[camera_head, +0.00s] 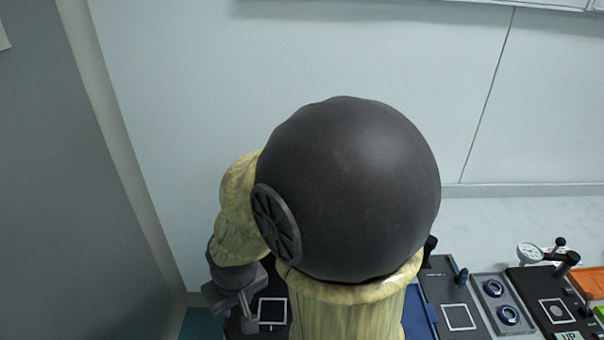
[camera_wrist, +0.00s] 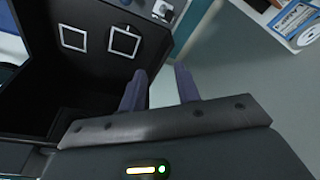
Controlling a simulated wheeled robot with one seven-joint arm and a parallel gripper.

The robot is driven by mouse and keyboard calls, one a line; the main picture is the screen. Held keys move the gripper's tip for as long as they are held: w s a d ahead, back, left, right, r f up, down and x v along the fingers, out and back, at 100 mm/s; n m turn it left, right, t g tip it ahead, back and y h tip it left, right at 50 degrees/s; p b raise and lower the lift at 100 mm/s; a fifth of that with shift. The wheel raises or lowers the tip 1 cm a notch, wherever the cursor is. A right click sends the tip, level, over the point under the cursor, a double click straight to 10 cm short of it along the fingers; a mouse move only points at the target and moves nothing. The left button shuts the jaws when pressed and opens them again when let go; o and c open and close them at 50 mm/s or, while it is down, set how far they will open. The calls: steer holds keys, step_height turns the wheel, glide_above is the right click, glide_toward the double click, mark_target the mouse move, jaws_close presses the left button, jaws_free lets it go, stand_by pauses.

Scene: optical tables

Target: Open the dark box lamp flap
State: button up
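The dark box (camera_wrist: 30,105) fills the left of the wrist view as black faces around a deep black area. A black panel with two white square outlines (camera_wrist: 98,40) lies along its upper part. I cannot tell which face is the flap or how far it stands open. My gripper (camera_wrist: 160,72) is open, its two fingers apart with pale floor or wall showing between them. The left finger is at the box's right edge; contact cannot be told. In the head view my gripper (camera_head: 240,303) is at the lower left, beside a dark panel with a white square (camera_head: 271,311).
My arm hides much of the head view's middle. A grey wall or partition (camera_head: 60,180) stands at left. A shelf-like unit (camera_wrist: 290,22) shows upper right in the wrist view.

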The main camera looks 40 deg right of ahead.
steer(key=shift+w+d, duration=0.15)
steer(key=shift+w, duration=0.05)
steer(key=shift+s, duration=0.1)
steer(key=w+d+r+n+g+p, duration=0.3)
steer(key=w+d+r+n+p, duration=0.55)
steer(key=w+d+r, duration=1.05)
steer(key=s+d+r+n+g+y+p, duration=0.1)
steer(key=d+r+n+p, duration=0.1)
steer(key=d+r, duration=0.5)
steer(key=shift+d+r+p, duration=0.15)
steer(key=shift+r+p, duration=0.3)
steer(key=shift+p, duration=0.05)
steer(key=shift+f, duration=0.1)
